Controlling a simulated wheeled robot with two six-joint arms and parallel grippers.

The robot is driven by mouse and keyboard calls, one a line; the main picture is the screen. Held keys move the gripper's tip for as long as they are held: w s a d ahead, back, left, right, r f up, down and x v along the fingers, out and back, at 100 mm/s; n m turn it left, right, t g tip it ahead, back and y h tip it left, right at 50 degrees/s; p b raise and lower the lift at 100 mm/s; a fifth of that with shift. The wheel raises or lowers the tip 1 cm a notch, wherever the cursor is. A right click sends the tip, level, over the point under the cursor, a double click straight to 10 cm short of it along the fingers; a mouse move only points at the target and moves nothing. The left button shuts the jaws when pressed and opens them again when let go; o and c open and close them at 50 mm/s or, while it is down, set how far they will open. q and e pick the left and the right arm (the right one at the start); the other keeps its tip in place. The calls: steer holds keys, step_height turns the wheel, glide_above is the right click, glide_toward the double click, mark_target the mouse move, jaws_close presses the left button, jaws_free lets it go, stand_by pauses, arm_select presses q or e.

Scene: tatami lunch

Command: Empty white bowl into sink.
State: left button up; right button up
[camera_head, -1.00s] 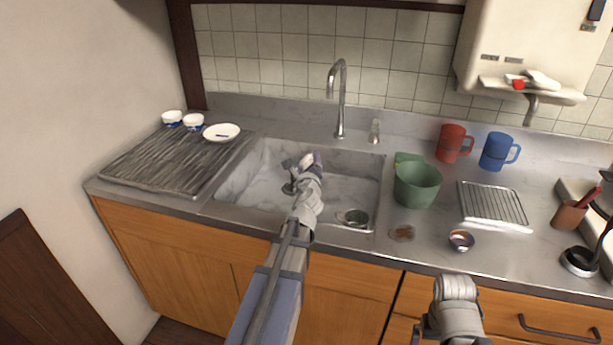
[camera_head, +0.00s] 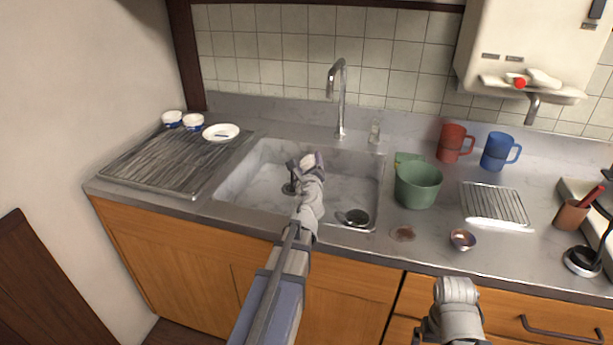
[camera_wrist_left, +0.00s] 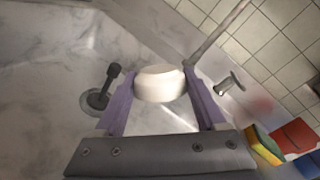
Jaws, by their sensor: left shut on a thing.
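My left gripper (camera_head: 304,160) is over the sink (camera_head: 262,160). In the left wrist view my left gripper (camera_wrist_left: 160,92) has its purple fingers shut on a white, rounded thing (camera_wrist_left: 160,84), which looks like the white bowl. Its opening and any contents are hidden from this angle. In the head view my wrist and fingers mostly hide the held bowl. The marble-look sink basin also fills much of the left wrist view (camera_wrist_left: 45,130). My right arm shows at the lower edge, but its fingertips are out of view.
A dark fitting (camera_head: 289,188) and a small round metal piece (camera_head: 353,217) are in the sink. A faucet (camera_head: 340,95) rises behind it. A green container (camera_head: 417,186) stands right of it, near a small bowl (camera_head: 462,240). A drainboard (camera_head: 165,168) holds a white plate (camera_head: 221,132).

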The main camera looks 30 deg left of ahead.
arm_select(q)
steer(key=shift+d+f+m+b, duration=0.1)
steer(key=shift+m+b, duration=0.2)
steer(key=shift+m, duration=0.1)
stand_by(1.1)
steer(key=shift+r+n+p, duration=0.45)
steer(key=shift+n+p, duration=0.05)
steer(key=shift+p, duration=0.3)
steer(key=shift+a+n, duration=0.25)
steer(key=shift+n, duration=0.15)
steer(key=shift+f, duration=0.25)
